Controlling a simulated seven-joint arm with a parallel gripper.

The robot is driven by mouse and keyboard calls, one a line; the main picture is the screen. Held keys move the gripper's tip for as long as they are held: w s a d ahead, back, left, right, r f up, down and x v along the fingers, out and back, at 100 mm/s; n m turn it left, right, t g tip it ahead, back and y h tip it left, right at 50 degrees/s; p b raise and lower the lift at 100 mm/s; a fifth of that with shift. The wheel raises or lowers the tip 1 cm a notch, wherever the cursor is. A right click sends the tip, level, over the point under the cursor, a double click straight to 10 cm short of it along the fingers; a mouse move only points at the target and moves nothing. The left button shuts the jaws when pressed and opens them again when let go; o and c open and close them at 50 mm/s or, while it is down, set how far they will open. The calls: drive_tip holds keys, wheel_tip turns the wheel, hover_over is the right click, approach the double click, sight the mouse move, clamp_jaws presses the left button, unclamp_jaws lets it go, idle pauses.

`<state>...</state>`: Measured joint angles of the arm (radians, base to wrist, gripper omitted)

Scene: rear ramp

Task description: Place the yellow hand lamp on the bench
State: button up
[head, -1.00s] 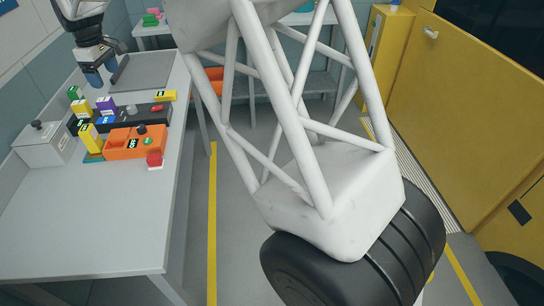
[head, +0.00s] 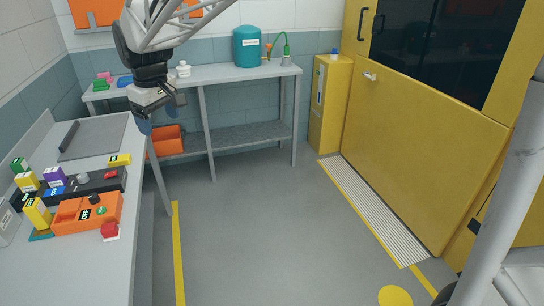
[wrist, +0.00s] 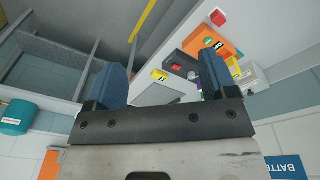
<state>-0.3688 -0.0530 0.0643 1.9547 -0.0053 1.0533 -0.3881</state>
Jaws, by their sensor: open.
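My gripper (head: 158,131) is open and empty, just past the right edge of the left grey bench (head: 88,260) near its far end. In the wrist view its two blue fingers (wrist: 163,65) stand wide apart. Several yellow things are on that bench, and I cannot tell which, if any, is the hand lamp. A flat yellow piece with a dark label (head: 119,160) lies near the bench's right edge; it also shows between the fingers in the wrist view (wrist: 158,75), farther off. An upright yellow block (head: 38,213) stands beside the orange tray (head: 75,222).
A second bench (head: 220,75) at the back holds a teal tank (head: 247,46). A red button (head: 109,230) is near the left bench's edge. A yellow cabinet (head: 330,105) stands right of the back bench. The middle floor is clear.

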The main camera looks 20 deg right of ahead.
drive_tip(key=s+d+f+m, duration=0.3)
drive_tip(key=s+d, duration=0.5)
drive_tip(key=s, duration=0.2)
drive_tip(key=s+d+f+m, duration=0.3)
drive_tip(key=s+d, duration=0.5)
drive_tip(key=s, duration=0.3)
drive_tip(key=s+d+f+m+t, duration=0.1)
drive_tip(key=s+d+f+m, duration=0.1)
drive_tip(key=s+d, duration=0.5)
drive_tip(key=s+f, duration=0.1)
drive_tip(key=s, duration=0.2)
drive_tip(key=shift+s+d+m, duration=0.15)
drive_tip(key=shift+d+m, duration=0.25)
drive_tip(key=shift+h, duration=0.3)
drive_tip(key=shift+c, duration=0.3)
